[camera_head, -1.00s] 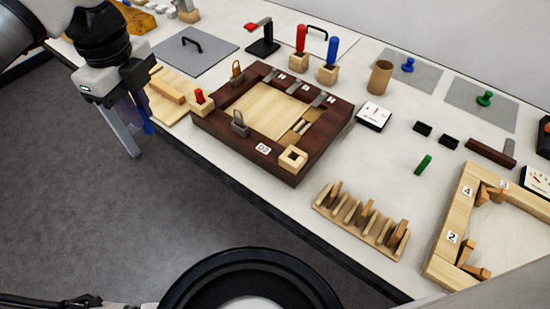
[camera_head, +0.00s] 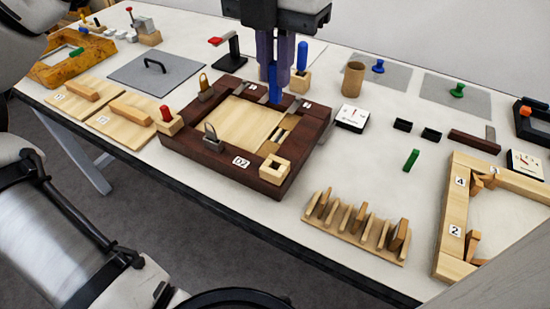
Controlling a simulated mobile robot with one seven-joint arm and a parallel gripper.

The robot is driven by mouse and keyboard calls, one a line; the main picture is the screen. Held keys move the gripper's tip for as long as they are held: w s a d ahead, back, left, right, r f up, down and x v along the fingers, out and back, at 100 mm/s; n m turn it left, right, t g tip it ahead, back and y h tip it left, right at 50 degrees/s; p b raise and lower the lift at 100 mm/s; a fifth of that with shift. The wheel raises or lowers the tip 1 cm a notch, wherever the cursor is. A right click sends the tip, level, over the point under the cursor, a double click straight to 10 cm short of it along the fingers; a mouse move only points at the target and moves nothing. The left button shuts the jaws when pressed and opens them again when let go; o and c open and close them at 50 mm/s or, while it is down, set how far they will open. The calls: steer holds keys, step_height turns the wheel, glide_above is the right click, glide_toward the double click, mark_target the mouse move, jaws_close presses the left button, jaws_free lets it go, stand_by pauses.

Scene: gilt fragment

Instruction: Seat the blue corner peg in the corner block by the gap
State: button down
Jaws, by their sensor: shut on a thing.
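My gripper (camera_head: 274,74) points down, with its fingers shut on a blue peg (camera_head: 274,92). The peg hangs roughly upright, and its lower end shows against the far side of the dark wooden frame (camera_head: 215,165). I cannot tell its exact height above the frame. The opening looks empty. The peg is apart from this block, behind it in the picture. Another block with a red peg (camera_head: 166,113) stands at the frame's left corner.
A slotted wooden rack (camera_head: 355,230) lies in front right. A cup (camera_head: 353,78) and a white gauge (camera_head: 352,116) stand to the right.

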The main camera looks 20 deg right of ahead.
mark_target(275, 102)
step_height(275, 102, down, 16)
steer(key=shift+f+p, duration=0.2)
steer(key=shift+p, duration=0.1)
steer(key=shift+f, duration=0.25)
steer(key=c, duration=1.5)
jaws_free()
steer(key=shift+r, duration=0.1)
steer(key=shift+r, duration=0.3)
step_height(275, 102, up, 12)
steer(key=shift+f+b, duration=0.15)
steer(key=shift+b, duration=0.35)
